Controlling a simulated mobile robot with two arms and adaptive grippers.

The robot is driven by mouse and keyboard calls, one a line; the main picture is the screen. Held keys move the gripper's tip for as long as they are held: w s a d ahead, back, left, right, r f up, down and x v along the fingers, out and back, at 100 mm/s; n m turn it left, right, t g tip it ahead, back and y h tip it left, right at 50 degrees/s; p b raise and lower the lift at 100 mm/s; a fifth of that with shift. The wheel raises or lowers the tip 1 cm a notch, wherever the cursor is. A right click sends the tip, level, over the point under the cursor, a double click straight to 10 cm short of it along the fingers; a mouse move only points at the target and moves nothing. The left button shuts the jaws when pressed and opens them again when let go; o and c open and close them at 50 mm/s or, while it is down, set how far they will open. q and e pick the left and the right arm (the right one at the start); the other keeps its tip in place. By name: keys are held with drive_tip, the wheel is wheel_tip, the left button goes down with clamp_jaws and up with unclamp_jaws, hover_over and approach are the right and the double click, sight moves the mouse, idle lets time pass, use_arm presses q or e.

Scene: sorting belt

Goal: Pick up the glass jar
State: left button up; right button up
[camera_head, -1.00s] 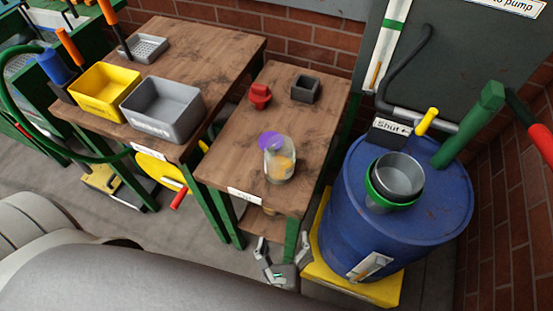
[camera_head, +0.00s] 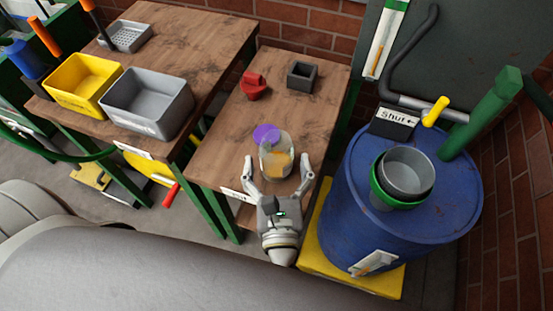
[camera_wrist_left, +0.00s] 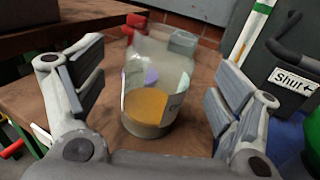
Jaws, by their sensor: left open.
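The glass jar (camera_head: 277,160) stands upright near the front edge of the right-hand wooden table. It is clear, with yellow-orange contents in its lower part, and a purple round thing (camera_head: 265,134) shows at its upper left. In the left wrist view the jar (camera_wrist_left: 150,105) stands between the two fingers, a little beyond the fingertips. My left gripper (camera_head: 279,174) is open and empty at the table's front edge, its fingers spread toward the jar on either side. It also shows in the left wrist view (camera_wrist_left: 150,85). My right gripper is not in view.
A red object (camera_head: 252,87) and a small dark square box (camera_head: 302,75) stand farther back on the table. A yellow bin (camera_head: 82,103) and a grey bin (camera_head: 150,125) are on the left table. A blue barrel (camera_head: 350,205) carrying pots stands close on the right.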

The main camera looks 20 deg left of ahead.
sight(276, 137)
use_arm(q)
drive_tip(key=x, duration=0.2)
drive_tip(key=b+x, duration=0.1)
drive_tip(key=x, duration=0.1)
drive_tip(key=shift+d+f, duration=0.1)
drive_tip(key=shift+f, duration=0.2)
drive_tip(key=shift+w, duration=0.45)
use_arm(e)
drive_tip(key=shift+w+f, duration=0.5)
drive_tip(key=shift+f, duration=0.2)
use_arm(q)
drive_tip(key=shift+s, duration=0.1)
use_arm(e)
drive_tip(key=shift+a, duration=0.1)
use_arm(q)
drive_tip(key=c, duration=1.3)
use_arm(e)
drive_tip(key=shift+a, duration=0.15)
use_arm(q)
drive_tip(key=shift+r, duration=0.15)
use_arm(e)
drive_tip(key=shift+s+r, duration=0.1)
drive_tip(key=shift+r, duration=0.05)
